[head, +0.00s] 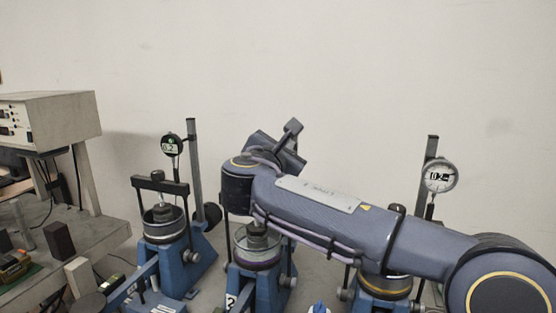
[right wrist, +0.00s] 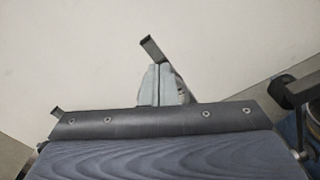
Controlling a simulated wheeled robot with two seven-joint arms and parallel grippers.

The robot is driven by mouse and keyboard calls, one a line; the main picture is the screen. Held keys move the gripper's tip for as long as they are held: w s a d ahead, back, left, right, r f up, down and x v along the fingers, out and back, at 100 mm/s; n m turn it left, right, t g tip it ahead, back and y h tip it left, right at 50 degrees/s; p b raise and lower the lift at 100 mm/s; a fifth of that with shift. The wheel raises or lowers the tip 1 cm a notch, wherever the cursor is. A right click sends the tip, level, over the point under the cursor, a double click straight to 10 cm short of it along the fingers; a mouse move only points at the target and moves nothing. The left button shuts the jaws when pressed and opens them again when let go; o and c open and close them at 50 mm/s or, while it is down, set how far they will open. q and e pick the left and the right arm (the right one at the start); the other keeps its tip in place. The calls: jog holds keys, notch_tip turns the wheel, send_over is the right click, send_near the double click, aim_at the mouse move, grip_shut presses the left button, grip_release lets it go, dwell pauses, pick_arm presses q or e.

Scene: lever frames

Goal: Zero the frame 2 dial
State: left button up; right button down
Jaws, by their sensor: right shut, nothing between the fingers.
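Frame 2 (head: 258,285) is the middle blue lever frame, with a "2" label low on its front. Its metal cup and threaded stem (head: 257,240) show below my right arm. I cannot make out its dial, which seems hidden behind my forearm and wrist. My right gripper (head: 291,130) is above and behind frame 2, turned away from the head camera. In the right wrist view its grey fingers (right wrist: 160,82) are together and empty, with a dark bar (right wrist: 151,49) just beyond them; I cannot tell whether they touch. My left gripper is not in view.
A left frame (head: 182,255) has a dark-faced dial (head: 171,145) on a post. A right frame has a white-faced dial (head: 440,176), its base partly behind my arm. A grey instrument box (head: 50,118) stands on a bench at left. The wall behind is bare.

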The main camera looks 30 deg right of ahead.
jog(key=v, duration=0.4)
jog(key=shift+s+a, duration=0.25)
jog(key=shift+a, duration=0.05)
jog(key=s+d+f+m+g+y, duration=0.1)
jog(key=s+f+m+g+y, duration=0.25)
jog(key=s+f, duration=0.55)
jog(key=s+d+f+m+g+y, duration=0.15)
jog(key=s+f+m+y, duration=0.35)
jog(key=f, duration=0.8)
jog(key=s+a+f+m+g+y, duration=0.1)
jog(key=s+a+f+m+y, duration=0.8)
jog(key=s+a+f+m, duration=0.2)
jog(key=shift+a+m, duration=1.15)
jog(key=shift+m, duration=0.1)
